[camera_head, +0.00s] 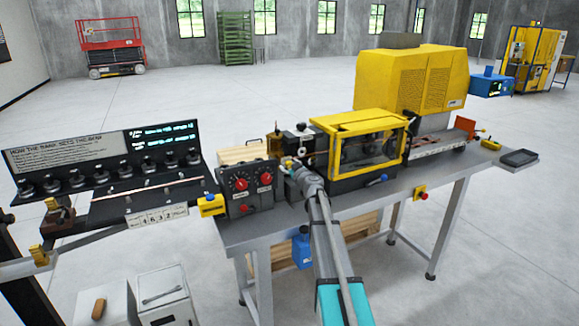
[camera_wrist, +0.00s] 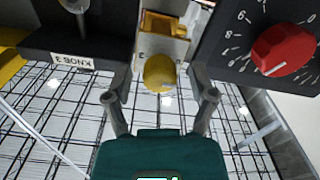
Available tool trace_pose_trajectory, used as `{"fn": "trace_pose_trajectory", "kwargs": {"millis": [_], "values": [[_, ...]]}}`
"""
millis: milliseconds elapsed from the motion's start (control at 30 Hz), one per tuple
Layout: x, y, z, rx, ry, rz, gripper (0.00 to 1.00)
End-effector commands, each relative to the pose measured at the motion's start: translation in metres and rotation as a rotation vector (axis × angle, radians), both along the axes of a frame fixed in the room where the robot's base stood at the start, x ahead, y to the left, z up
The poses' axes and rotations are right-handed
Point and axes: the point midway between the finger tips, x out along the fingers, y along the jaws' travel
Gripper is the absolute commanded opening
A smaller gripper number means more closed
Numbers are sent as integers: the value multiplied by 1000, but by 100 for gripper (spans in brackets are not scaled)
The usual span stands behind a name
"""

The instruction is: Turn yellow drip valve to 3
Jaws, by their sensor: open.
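The yellow drip valve is a round yellow knob (camera_wrist: 160,72) on a pale plate, in the upper middle of the wrist view. My gripper (camera_wrist: 160,84) is open, with one finger on each side of the knob. I cannot tell whether either finger touches it. In the head view my gripper (camera_head: 291,165) is at the small yellow valve (camera_head: 286,161), beside the dark control box; the arm hides part of this spot.
A dark control box (camera_head: 249,188) with red knobs stands just left of my gripper; one red knob (camera_wrist: 283,48) is close on the right in the wrist view. A yellow-framed machine guard (camera_head: 362,145) is close on the right. A knob panel (camera_head: 106,165) stands farther left.

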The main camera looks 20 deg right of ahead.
Motion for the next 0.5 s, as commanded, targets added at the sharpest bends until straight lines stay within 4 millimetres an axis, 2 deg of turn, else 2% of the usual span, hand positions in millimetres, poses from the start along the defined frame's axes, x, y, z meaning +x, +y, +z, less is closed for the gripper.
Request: {"fn": "trace_pose_trajectory", "kwargs": {"millis": [367,400,500], "values": [[4,1,0,0,0,0,73],[4,1,0,0,0,0,71],[4,1,0,0,0,0,52]]}}
